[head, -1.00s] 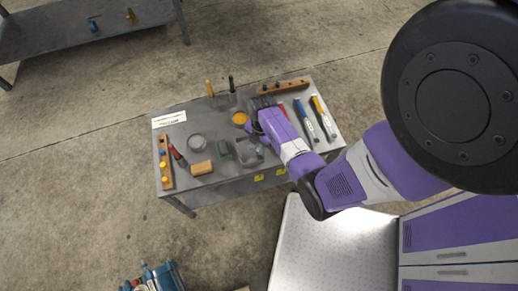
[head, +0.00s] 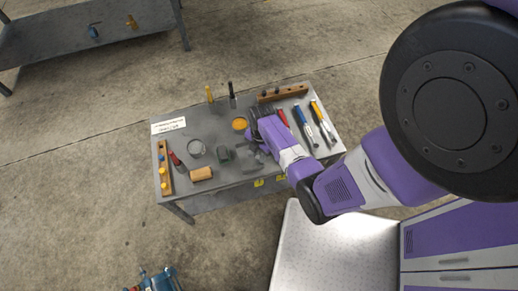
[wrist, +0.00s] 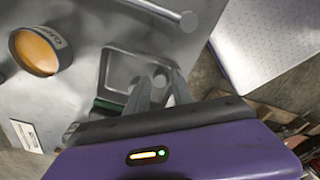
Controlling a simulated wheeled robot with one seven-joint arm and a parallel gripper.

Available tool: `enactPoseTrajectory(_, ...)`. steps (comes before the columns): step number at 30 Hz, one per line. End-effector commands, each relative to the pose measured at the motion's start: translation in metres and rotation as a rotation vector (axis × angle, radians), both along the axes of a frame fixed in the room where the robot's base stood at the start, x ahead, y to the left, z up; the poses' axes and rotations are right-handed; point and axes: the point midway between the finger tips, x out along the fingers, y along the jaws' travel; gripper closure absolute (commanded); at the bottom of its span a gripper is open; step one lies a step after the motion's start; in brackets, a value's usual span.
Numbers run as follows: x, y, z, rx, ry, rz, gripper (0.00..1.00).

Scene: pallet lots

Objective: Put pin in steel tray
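The steel tray (wrist: 116,68) is a shallow grey square dish, just beyond my fingertips in the wrist view. In the head view the tray (head: 243,162) is partly hidden by my arm. My gripper (wrist: 158,82) has its two grey fingers apart over the tray's near side. A small dark shape shows between the fingertips, too unclear to name. A thin steel rod (wrist: 160,11) with a round flat end lies on the table above the tray in the wrist view. I cannot tell whether it is the pin.
Blue and yellow-handled tools (head: 304,124) lie right. Wooden racks (head: 166,170) stand at the sides.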

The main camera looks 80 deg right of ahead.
Motion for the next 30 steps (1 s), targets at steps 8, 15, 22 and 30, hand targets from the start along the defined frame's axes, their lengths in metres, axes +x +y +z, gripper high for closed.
enactPoseTrajectory(8,-0.001,-0.004,0.048,-0.004,-0.004,0.000,0.72)
enactPoseTrajectory(15,-0.003,-0.007,0.094,-0.003,-0.002,0.000,0.72)
enactPoseTrajectory(22,-0.003,-0.007,0.116,-0.001,0.000,-0.001,0.72)
enactPoseTrajectory(30,-0.002,0.038,0.099,-0.108,-0.080,-0.129,0.72)
